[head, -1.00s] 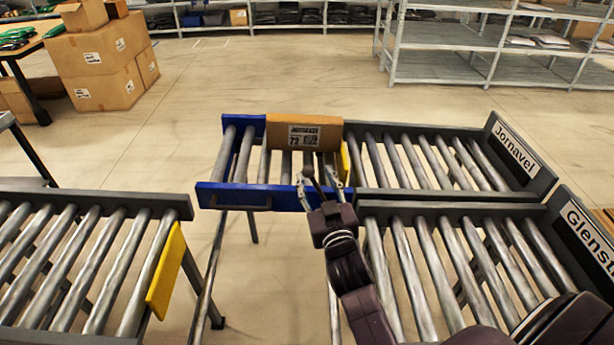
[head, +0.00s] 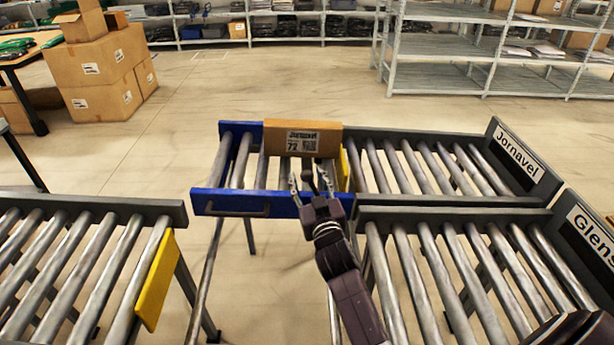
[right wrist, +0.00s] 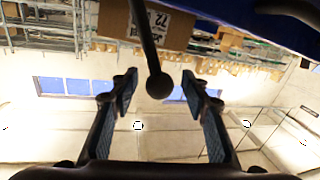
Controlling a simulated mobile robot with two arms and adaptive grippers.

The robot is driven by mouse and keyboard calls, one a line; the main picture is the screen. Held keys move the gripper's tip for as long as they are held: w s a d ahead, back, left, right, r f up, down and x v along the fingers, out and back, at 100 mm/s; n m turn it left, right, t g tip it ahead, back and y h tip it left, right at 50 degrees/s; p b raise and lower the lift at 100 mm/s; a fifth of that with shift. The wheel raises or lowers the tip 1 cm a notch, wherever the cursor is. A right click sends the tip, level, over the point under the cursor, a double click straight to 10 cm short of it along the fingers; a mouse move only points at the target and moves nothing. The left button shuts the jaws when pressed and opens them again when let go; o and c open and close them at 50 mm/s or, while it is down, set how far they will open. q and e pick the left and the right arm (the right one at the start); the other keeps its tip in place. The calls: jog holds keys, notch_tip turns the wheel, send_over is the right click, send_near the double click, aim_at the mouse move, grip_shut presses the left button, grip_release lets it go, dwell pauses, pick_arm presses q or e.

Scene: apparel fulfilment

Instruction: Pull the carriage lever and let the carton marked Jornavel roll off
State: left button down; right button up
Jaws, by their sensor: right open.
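The brown carton (head: 285,137), labelled Jornavel 72, sits on the blue-framed roller carriage (head: 240,203), toward its right end. The carriage lever, a dark rod with a ball knob (head: 307,164), stands at the carriage's near side, in front of the carton. My right gripper (head: 310,184) is open at the carriage's near rail. In the right wrist view the ball knob (right wrist: 159,84) appears between the open fingertips (right wrist: 157,85), with space on both sides; I cannot tell its depth. My left gripper is not in view.
The carriage lines up with the lane signed Jornavel (head: 520,158); a yellow plate (head: 344,168) stands at their junction. The Glenst... lane (head: 460,212) lies nearer. A feed conveyor (head: 90,210) with a yellow end plate (head: 158,280) is at left, across a floor gap.

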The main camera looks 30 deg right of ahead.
jog(key=shift+w+d, duration=0.1)
jog(key=shift+w, duration=0.35)
jog(key=shift+c, duration=0.3)
grip_shut()
